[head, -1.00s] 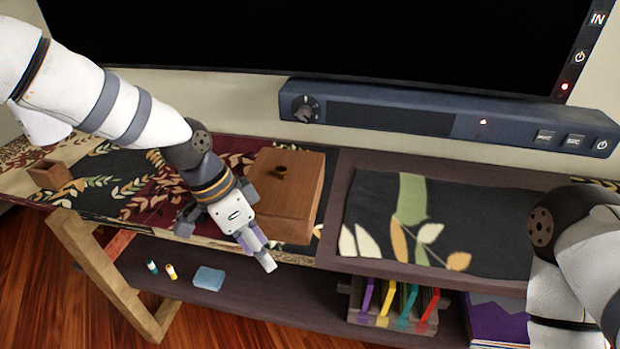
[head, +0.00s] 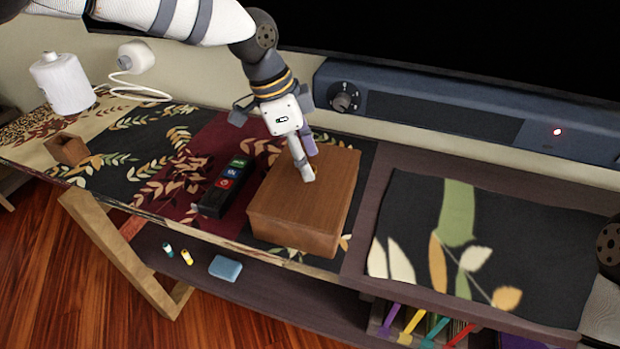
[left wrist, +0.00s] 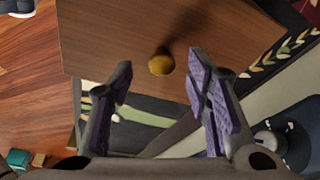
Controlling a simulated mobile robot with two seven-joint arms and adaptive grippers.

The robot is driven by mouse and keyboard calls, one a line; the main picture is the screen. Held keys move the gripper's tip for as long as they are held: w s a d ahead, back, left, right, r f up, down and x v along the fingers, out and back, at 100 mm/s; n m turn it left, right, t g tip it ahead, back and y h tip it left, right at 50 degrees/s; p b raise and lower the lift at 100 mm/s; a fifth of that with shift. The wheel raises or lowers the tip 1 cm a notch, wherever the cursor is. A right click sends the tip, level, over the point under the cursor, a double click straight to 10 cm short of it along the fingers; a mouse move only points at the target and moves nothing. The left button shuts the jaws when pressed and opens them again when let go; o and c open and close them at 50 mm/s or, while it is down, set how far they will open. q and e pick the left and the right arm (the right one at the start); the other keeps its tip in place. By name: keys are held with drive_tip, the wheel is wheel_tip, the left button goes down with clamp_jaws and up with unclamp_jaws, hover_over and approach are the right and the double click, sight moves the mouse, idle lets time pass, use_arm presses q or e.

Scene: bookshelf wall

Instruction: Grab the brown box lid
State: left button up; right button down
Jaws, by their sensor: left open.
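The brown wooden box (head: 305,211) stands on the patterned runner in the middle of the table. Its flat brown lid (head: 333,174) is on top of it. In the left wrist view the lid (left wrist: 135,35) carries a small round knob (left wrist: 161,62), which the gripper hides in the head view. My left gripper (head: 307,172) is over the lid, fingers pointing down. In the left wrist view its purple-padded fingers (left wrist: 160,88) are apart, one to each side of the knob, with nothing held between them. My right gripper is out of view.
A black remote (head: 226,186) lies left of the box. A small open wooden box (head: 68,149) and a white cylinder (head: 62,83) stand farther left. A dark soundbar (head: 440,118) runs behind. The dark mat (head: 405,215) at right is clear.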

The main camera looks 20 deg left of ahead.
use_arm(q)
drive_tip(key=shift+x, duration=1)
drive_tip(key=shift+w+r, duration=0.1)
drive_tip(key=shift+w, duration=0.05)
clamp_jaws()
